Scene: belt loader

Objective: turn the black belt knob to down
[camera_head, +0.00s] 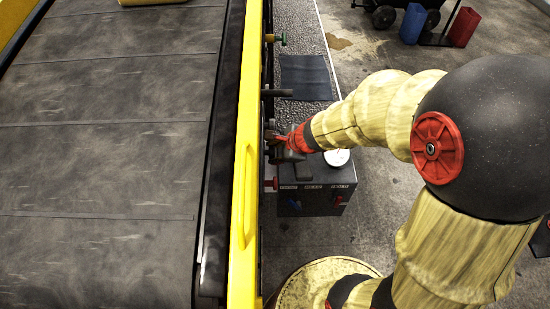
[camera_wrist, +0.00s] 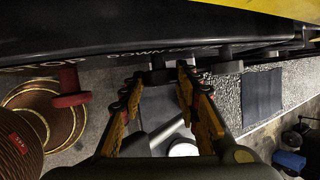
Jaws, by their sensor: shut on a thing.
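The black belt knob (camera_wrist: 158,75) is on the dark side panel of the belt loader, under white lettering that reads "DOWN" and a cut-off word. My gripper (camera_wrist: 160,70) has a finger on each side of it and is shut on it. In the head view my gripper (camera_head: 283,142) reaches left to the loader's side and hides most of the knob. Which way the knob points I cannot tell.
A red stop knob (camera_wrist: 70,86) is left of my gripper in the wrist view; another black knob (camera_wrist: 227,63) is to its right. The yellow rail (camera_head: 245,150) edges the belt (camera_head: 110,160).

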